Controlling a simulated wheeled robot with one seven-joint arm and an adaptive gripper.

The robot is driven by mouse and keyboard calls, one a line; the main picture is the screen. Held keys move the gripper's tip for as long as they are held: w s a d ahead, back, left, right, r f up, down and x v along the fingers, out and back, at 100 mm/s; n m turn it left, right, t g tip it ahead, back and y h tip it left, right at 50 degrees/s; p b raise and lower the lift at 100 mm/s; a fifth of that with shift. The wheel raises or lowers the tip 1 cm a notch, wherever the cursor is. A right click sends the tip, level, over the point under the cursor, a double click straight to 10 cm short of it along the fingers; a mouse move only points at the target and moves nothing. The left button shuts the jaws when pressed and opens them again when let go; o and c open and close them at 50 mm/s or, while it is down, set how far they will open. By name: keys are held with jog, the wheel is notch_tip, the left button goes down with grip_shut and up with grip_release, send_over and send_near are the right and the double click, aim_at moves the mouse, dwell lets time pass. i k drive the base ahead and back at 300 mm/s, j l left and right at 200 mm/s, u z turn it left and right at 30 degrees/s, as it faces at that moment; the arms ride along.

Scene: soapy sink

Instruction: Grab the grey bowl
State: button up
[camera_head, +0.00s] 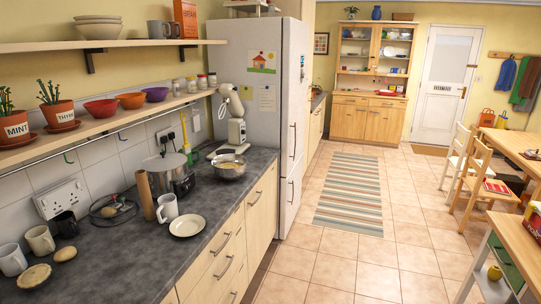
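A grey metal bowl (229,167) stands on the dark worktop at the back, in front of the stand mixer. It has pale contents inside. A pale grey or white bowl (98,30) sits on the upper shelf at the left, seemingly stacked; its exact colour is hard to tell. I cannot tell which of these is the task's grey bowl. My gripper is not in view.
The worktop (120,250) holds a white plate (187,225), mugs, a pot (170,180) and a rolling pin (145,195). Red, orange and purple bowls (156,94) stand on the lower shelf.

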aim_at(230, 167)
jog(key=i+l, duration=0.1)
jog(key=i, duration=0.9)
jog(key=i+l+z, duration=0.1)
jog(key=i, duration=0.85)
jog(key=i+j+u, duration=0.15)
jog(key=i+u, duration=0.15)
jog(key=u, duration=0.15)
jog(key=i+u, duration=0.3)
jog(key=u, duration=0.15)
jog(key=i+l+u, duration=0.1)
jog(key=i+u, duration=0.3)
jog(key=i+l+u, duration=0.15)
jog(key=u, duration=0.3)
jog(key=i+l+u, duration=0.1)
jog(key=i+u, duration=0.3)
